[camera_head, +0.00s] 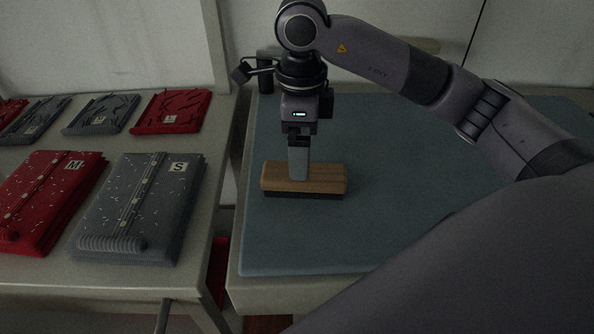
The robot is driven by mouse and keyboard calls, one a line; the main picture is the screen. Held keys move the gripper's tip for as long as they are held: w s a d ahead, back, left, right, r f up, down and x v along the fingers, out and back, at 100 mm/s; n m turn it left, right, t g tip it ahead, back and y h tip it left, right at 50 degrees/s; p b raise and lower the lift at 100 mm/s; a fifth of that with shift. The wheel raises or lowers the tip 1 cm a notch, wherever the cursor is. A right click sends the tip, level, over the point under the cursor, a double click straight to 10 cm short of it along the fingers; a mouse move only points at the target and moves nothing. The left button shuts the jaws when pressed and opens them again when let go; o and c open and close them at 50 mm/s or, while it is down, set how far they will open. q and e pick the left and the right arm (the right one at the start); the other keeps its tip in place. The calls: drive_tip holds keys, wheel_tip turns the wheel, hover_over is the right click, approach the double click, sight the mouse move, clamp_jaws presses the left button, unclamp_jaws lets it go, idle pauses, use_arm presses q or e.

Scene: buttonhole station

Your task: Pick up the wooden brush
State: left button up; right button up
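The wooden brush (325,180) is a brown block with a dark lower part. It sits level on or just above the blue-grey mat (420,215), near its left side. My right gripper (299,172) points straight down at the middle of the brush, and its fingertips overlap the block's top in the picture. One finger hides the other, so I cannot tell how far apart they are or whether they grip the block. My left gripper is not in view.
On the table at left lie folded garments: a red one marked M (45,200), a grey one marked S (135,210), and smaller red and grey ones behind. A gap separates this table from the mat's table. The mat around the brush is clear.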

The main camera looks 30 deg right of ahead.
drive_tip(key=f, duration=0.3)
drive_tip(key=s+f, duration=0.1)
drive_tip(key=f, duration=0.1)
drive_tip(key=shift+d+f+p, duration=0.15)
drive_tip(key=shift+f+p, duration=0.1)
drive_tip(key=shift+p, duration=0.05)
drive_tip(key=shift+w+f, duration=0.15)
drive_tip(key=shift+f, duration=0.3)
drive_tip(key=c, duration=0.9)
